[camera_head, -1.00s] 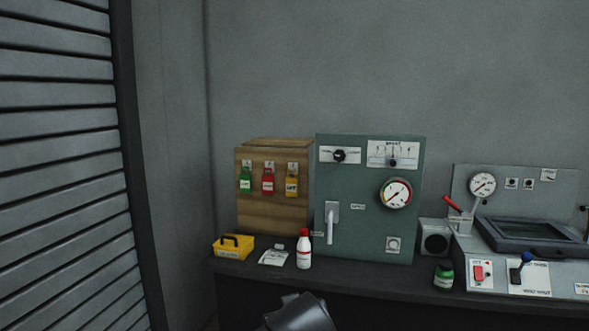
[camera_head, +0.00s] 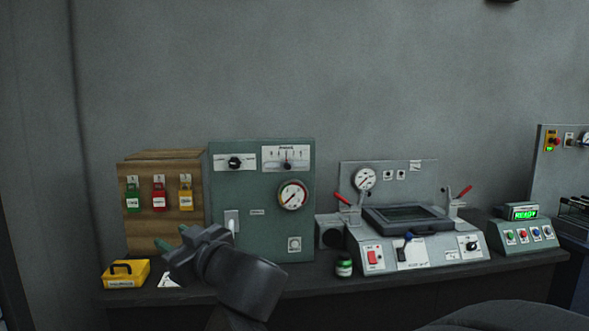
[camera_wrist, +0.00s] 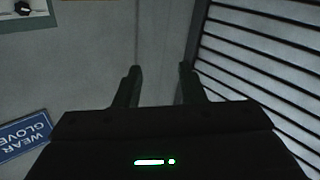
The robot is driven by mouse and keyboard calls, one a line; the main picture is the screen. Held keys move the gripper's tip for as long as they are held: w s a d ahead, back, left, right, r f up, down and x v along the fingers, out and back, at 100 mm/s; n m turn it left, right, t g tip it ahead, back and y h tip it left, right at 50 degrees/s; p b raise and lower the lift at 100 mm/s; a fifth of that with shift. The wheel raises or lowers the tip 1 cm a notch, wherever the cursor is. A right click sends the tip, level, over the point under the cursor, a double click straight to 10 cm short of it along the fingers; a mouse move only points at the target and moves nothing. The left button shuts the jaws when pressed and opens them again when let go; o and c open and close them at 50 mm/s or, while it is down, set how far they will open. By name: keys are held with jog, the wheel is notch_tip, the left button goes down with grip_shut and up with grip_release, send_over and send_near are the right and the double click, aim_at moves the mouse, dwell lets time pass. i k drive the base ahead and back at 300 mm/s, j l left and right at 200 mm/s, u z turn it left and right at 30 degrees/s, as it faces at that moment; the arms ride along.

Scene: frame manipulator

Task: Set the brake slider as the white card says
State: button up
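A slider with a dark knob (camera_head: 286,165) sits on a white scale plate at the top right of the green cabinet (camera_head: 262,240). Its lettering is too small to read surely. A small white card (camera_head: 169,281) lies on the bench beside the yellow box, partly hidden by my arm; its writing cannot be read. My gripper (camera_head: 172,237) is raised in front of the wooden box and the cabinet's left edge, left of and lower in the picture than the slider. In the wrist view its fingers (camera_wrist: 160,70) are apart with nothing between them.
The green cabinet also bears a rotary knob (camera_head: 235,162), a gauge (camera_head: 293,195) and a lever (camera_head: 231,221). Left stands a wooden box (camera_head: 137,226) with coloured padlocks and a yellow case (camera_head: 126,274). Right are a green jar (camera_head: 344,266) and a grey console (camera_head: 440,256).

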aim_at(287, 164)
jog(key=i+j+z, duration=0.15)
jog(key=i+z, duration=0.3)
jog(key=i+j+z, duration=0.2)
jog(key=z, duration=0.3)
jog(key=i+j+z, duration=0.25)
jog(key=j+z, duration=0.2)
jog(key=i+j, duration=0.15)
jog(key=j, duration=0.2)
jog(key=i+j, duration=0.15)
jog(key=j, duration=0.3)
jog(key=k+z, duration=0.05)
